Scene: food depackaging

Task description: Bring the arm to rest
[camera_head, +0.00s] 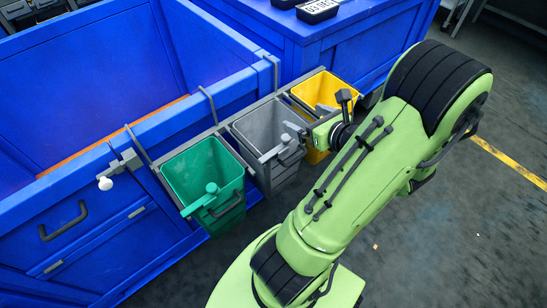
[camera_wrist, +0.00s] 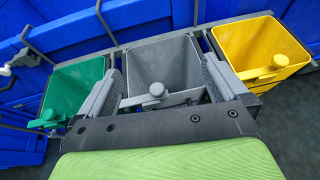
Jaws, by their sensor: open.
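My arm is light green with black bands and reaches from the bottom centre of the head view toward the bins. My gripper (camera_head: 317,116) is above the front edges of the grey and yellow bins. In the wrist view my gripper (camera_wrist: 162,68) has its two grey fingers spread wide, with nothing between them. The grey bin (camera_wrist: 160,62) shows beyond and between the fingers. I cannot tell from the views whether a finger touches a bin.
A green bin (camera_head: 203,172), a grey bin (camera_head: 266,130) and a yellow bin (camera_head: 318,90) hang in a row on a rail along a blue crate (camera_head: 80,75). Each has a knobbed front handle. Another blue container (camera_head: 330,45) stands behind. Dark floor (camera_head: 430,240) at right is mostly clear.

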